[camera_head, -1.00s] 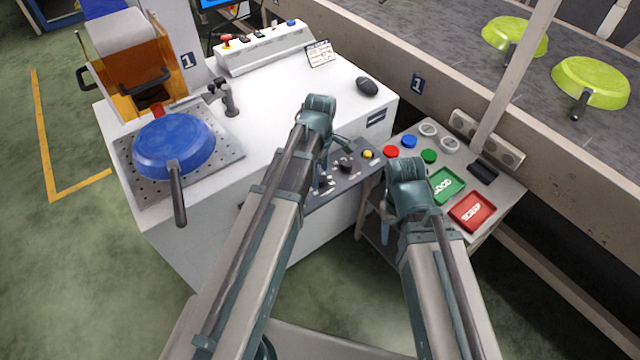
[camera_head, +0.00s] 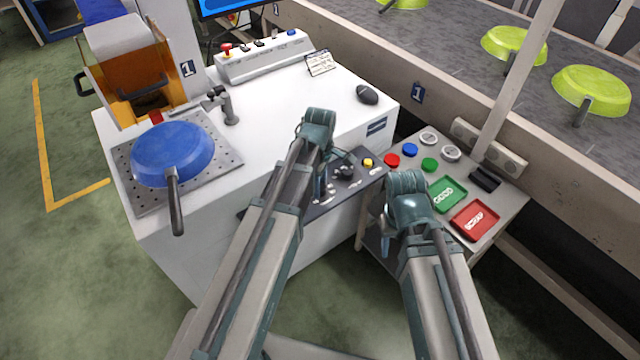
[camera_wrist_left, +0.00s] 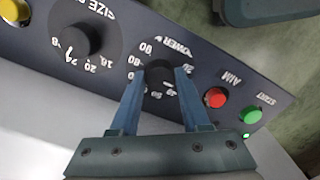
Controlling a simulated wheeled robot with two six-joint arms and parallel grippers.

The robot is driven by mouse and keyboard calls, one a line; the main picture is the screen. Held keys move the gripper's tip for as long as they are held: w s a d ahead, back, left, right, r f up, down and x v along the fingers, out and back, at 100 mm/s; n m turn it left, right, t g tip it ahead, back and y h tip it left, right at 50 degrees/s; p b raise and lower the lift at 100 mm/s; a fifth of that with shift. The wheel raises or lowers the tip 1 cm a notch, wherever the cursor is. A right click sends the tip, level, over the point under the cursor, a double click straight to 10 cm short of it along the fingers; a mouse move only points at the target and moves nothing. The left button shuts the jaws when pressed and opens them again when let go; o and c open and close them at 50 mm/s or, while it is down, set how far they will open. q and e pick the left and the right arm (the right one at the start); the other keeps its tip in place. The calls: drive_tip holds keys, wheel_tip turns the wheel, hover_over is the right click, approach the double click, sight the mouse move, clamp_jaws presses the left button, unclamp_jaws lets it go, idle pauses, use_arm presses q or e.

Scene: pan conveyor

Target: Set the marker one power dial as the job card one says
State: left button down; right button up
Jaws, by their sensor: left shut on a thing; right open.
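The black power dial (camera_wrist_left: 159,71) sits on the dark control panel (camera_wrist_left: 110,35), with the word POWER and a ring of numbers around it, upside down in the left wrist view. My left gripper (camera_wrist_left: 156,78) is shut on its knob, one finger on each side; the exact setting is hard to read. In the head view my left gripper (camera_head: 322,185) reaches down at the panel and hides the power dial. Job card one (camera_head: 319,63) lies on the white bench, its text too small to read. My right gripper (camera_head: 386,238) is open beside the side table.
The size dial (camera_wrist_left: 83,40), a red AIM button (camera_wrist_left: 215,97) and a green START button (camera_wrist_left: 250,115) flank the power dial. A blue pan (camera_head: 172,153) rests on the perforated plate. GOOD (camera_head: 447,194) and SCRAP (camera_head: 475,221) trays are on the side table (camera_head: 508,205).

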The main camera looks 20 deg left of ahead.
use_arm(q)
drive_tip(key=shift+m, duration=0.3)
drive_tip(key=m, duration=0.4)
drive_tip(key=shift+m, duration=0.3)
drive_tip(key=m, duration=1)
drive_tip(key=shift+m, duration=0.4)
drive_tip(key=m, duration=0.5)
drive_tip(key=shift+m, duration=0.3)
drive_tip(key=shift+c, duration=1.9)
unclamp_jaws()
